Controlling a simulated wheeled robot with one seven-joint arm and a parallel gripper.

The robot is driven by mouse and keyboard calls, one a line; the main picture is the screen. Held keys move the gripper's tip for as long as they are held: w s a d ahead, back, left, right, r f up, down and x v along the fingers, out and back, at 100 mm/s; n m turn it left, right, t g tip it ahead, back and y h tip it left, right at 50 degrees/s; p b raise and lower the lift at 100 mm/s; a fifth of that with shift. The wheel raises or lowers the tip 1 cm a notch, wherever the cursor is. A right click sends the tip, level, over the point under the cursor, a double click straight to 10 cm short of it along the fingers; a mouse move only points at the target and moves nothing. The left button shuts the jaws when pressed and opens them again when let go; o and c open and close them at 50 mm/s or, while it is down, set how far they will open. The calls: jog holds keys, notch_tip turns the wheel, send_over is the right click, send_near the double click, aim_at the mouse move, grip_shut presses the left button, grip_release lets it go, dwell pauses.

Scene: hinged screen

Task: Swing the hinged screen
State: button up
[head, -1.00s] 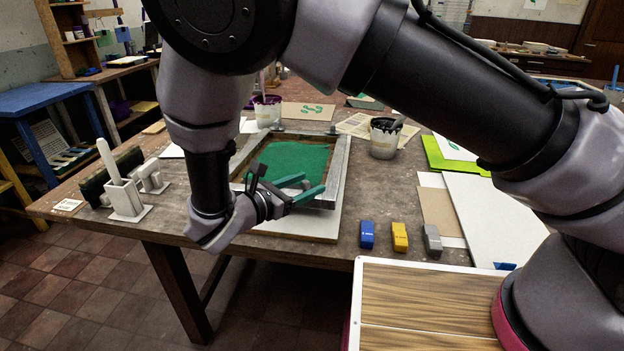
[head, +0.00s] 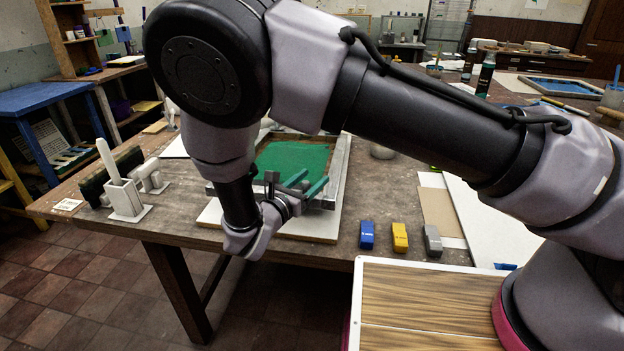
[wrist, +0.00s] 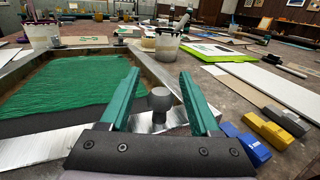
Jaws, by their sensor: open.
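The hinged screen (head: 341,165) is a grey metal frame around green mesh, lying over a pale board (head: 318,229) on the wooden table. In the wrist view its near rail (wrist: 40,148) crosses below the green mesh (wrist: 65,83). A round grey knob (wrist: 160,98) stands at the near right of the frame. My gripper (head: 308,186) is at the screen's near edge, with two green fingers apart. In the wrist view the knob shows between the open fingers (wrist: 163,92); whether they touch it I cannot tell. My arm hides part of the screen's left and far sides.
Blue (head: 367,235), yellow (head: 399,237) and grey (head: 432,241) blocks lie right of the screen. A white holder (head: 125,198) stands at the left. Tubs (wrist: 167,47) and a green sheet (wrist: 230,69) lie beyond. The table's front edge is close below the gripper.

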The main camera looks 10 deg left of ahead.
jog(key=shift+w+d, duration=0.15)
jog(key=shift+w, duration=0.15)
grip_shut()
dwell(1.3)
